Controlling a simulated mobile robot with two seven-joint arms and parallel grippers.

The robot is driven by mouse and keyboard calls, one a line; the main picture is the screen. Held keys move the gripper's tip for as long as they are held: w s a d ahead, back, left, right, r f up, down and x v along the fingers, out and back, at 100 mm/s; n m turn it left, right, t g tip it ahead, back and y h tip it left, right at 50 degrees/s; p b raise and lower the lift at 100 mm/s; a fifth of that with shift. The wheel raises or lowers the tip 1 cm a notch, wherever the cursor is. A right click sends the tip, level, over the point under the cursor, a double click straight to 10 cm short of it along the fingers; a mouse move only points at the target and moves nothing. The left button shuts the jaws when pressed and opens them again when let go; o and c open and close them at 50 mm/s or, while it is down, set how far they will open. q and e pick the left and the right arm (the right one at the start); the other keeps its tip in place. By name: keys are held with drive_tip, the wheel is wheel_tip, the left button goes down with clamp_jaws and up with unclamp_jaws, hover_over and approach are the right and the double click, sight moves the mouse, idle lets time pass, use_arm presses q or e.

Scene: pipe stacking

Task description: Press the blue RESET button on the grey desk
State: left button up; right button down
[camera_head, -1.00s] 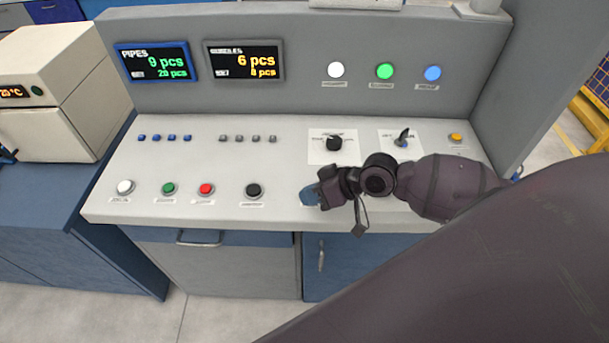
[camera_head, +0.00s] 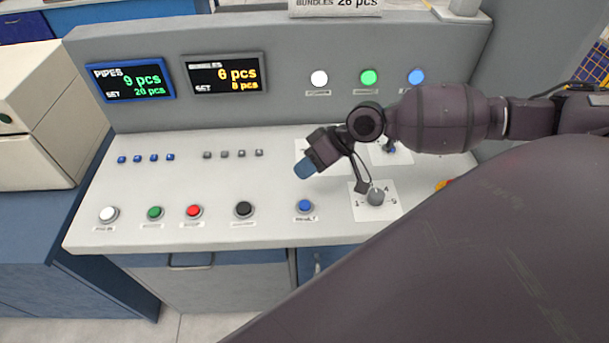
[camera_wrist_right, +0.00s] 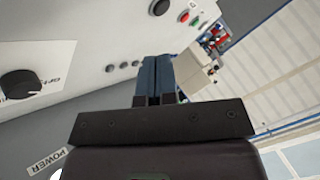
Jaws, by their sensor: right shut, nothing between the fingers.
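The blue button (camera_head: 305,206) sits near the front edge of the light grey desk (camera_head: 200,185), right of a black button, with a small label below it that is too blurred to read surely. My right gripper (camera_head: 304,170) is shut and empty. It appears above and behind the blue button in the head view, apart from it, with its bluish fingertips pointing down and left. In the right wrist view the closed fingers (camera_wrist_right: 157,80) show side by side; the blue button is not visible there. My left gripper is not in view.
White (camera_head: 108,214), green (camera_head: 155,213), red (camera_head: 194,212) and black (camera_head: 243,210) buttons line the desk front. A grey selector knob (camera_head: 376,197) stands right of the blue button. The upright panel holds two displays and white, green and blue round lights (camera_head: 416,77).

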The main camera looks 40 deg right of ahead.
sight(305, 202)
wheel_tip(305, 202, down, 5)
drive_tip(key=b, duration=0.2)
drive_tip(key=shift+r+b, duration=0.15)
drive_tip(key=shift+b, duration=0.25)
wheel_tip(305, 202, down, 2)
drive_tip(key=shift+f+b, duration=0.2)
drive_tip(key=shift+b, duration=0.8)
drive_tip(key=shift+f+b, duration=0.35)
drive_tip(key=shift+f, duration=0.4)
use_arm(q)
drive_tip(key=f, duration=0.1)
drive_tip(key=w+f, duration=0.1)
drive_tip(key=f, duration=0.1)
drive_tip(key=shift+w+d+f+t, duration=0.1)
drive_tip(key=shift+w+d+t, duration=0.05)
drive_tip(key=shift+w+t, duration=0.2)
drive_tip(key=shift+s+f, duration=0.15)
use_arm(e)
drive_tip(key=shift+f, duration=0.1)
